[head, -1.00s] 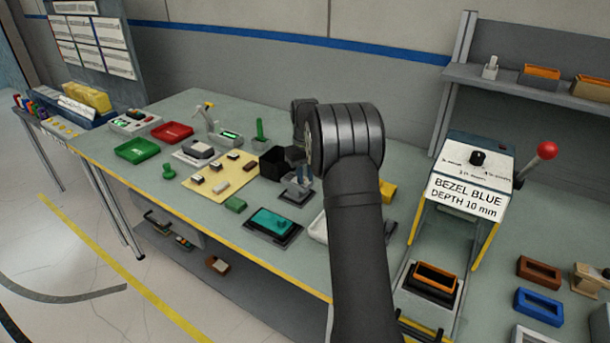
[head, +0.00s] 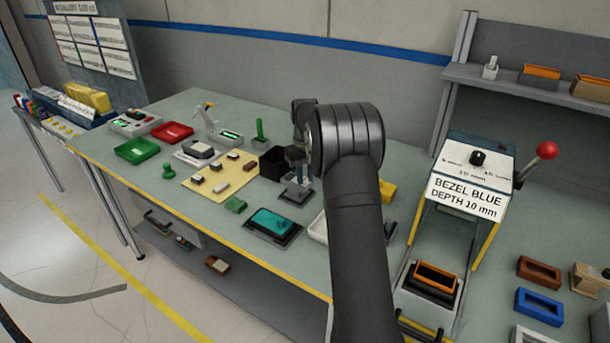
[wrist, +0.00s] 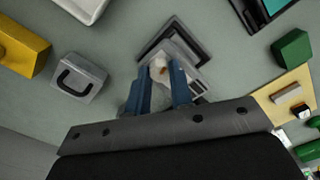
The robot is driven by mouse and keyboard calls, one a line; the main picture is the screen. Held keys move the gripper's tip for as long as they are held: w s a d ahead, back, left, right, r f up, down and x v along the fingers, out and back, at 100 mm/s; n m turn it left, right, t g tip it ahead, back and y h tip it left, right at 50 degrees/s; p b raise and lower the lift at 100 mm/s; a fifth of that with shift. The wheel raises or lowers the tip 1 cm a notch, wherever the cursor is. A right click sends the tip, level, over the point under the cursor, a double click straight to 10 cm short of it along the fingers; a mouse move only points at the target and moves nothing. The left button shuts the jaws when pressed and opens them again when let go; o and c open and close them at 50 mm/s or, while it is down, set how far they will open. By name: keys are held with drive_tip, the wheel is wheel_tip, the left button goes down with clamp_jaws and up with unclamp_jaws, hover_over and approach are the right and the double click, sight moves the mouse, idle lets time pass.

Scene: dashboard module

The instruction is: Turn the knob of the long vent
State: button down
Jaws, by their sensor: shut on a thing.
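My gripper (head: 298,157) points down over a small grey fixture on a dark base (head: 295,191), left of my arm. In the wrist view its two blue fingers (wrist: 160,84) are close together, shut on a small pale piece (wrist: 157,63) with an orange spot. This piece is at the grey fixture (wrist: 183,50), between the fingertips. I cannot tell whether it is the vent's knob. Much of the fixture is hidden by the fingers, and no long vent can be made out clearly.
A teal part on a dark tray (head: 272,222) lies in front. A yellow board with small parts (head: 205,188) is to the left. In the wrist view, a grey block with a handle (wrist: 80,78) and a yellow bin (wrist: 22,48) lie left.

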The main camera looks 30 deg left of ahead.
sight(305, 178)
drive_tip(key=shift+m, duration=0.4)
idle(1.1)
drive_tip(key=c, duration=1.3)
unclamp_jaws()
drive_tip(key=shift+o, duration=0.2)
wheel_tip(305, 178, up, 17)
drive_tip(key=shift+r, duration=0.2)
